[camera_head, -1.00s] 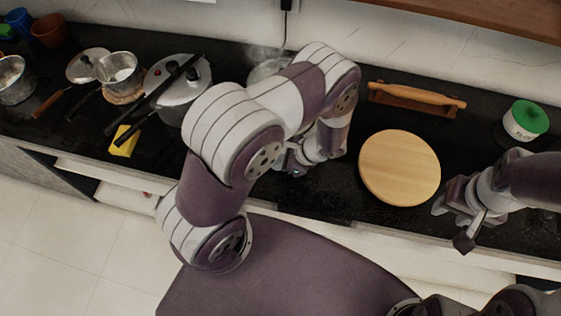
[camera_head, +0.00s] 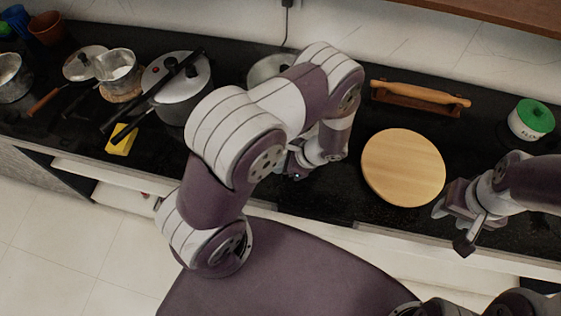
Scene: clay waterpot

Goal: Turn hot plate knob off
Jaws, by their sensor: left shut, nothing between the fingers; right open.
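A metal pot (camera_head: 268,68) shows at the back of the dark counter, partly covered by my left arm. The hot plate and its knob cannot be made out; my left arm blocks that part of the counter. My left gripper (camera_head: 294,172) is shut and empty, low over the counter's front part, mostly hidden behind its own arm. I cannot tell whether it touches the knob. My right gripper (camera_head: 452,226) is open and empty near the counter's front edge, to the right of the round wooden board.
The round wooden board (camera_head: 403,167) lies between my grippers. A rolling pin on a stand (camera_head: 420,95) is behind it. A green-lidded jar (camera_head: 531,120) stands at right. A pressure cooker (camera_head: 183,92), a yellow sponge (camera_head: 121,140) and small pots are at left.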

